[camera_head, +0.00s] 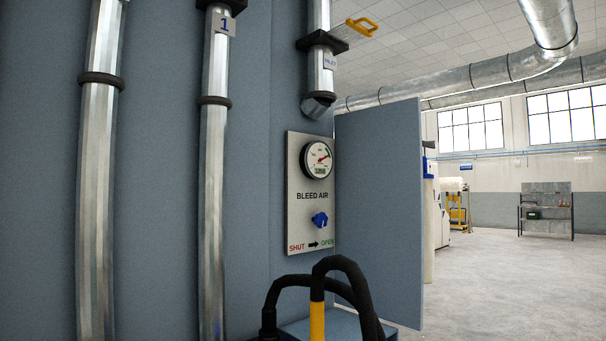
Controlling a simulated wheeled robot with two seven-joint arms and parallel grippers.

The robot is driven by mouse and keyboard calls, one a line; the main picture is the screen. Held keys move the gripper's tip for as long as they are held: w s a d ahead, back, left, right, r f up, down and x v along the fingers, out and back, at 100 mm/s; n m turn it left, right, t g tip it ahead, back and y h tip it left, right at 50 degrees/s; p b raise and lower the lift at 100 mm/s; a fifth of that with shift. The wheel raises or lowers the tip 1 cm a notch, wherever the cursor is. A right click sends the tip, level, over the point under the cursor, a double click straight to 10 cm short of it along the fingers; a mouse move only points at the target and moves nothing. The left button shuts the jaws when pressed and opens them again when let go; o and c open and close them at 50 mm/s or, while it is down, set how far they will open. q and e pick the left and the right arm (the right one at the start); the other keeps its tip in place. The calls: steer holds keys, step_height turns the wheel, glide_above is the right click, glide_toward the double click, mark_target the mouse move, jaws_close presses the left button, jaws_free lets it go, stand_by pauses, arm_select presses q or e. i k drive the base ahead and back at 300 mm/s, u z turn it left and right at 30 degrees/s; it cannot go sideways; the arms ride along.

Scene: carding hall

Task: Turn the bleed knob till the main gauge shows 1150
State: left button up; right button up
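A pale metal panel (297,210) marked "BLEED AIR" is fixed to the blue-grey wall. A round white gauge (317,160) with a dark rim sits at its top. Its red needle points to the upper right, and a small digit window (320,171) shows below it, too small to read surely. The blue bleed knob (320,220) sits lower on the panel, above the words "SHUT", an arrow to the right and "OPEN". It is the only gauge I see. Neither of my grippers is in view, and nothing touches the knob.
Curved black tubes (343,262) and a yellow post (317,320) rise in front, just below the panel. A blue-grey door-like panel (378,210) stands to the right. A yellow handle (362,25) juts from the upper pipe. Open floor lies at right, with shelves (545,212) beyond.

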mark_target(320, 220)
steer(key=z, duration=1.4)
steer(key=i, duration=2.45)
steer(key=u, duration=2.75)
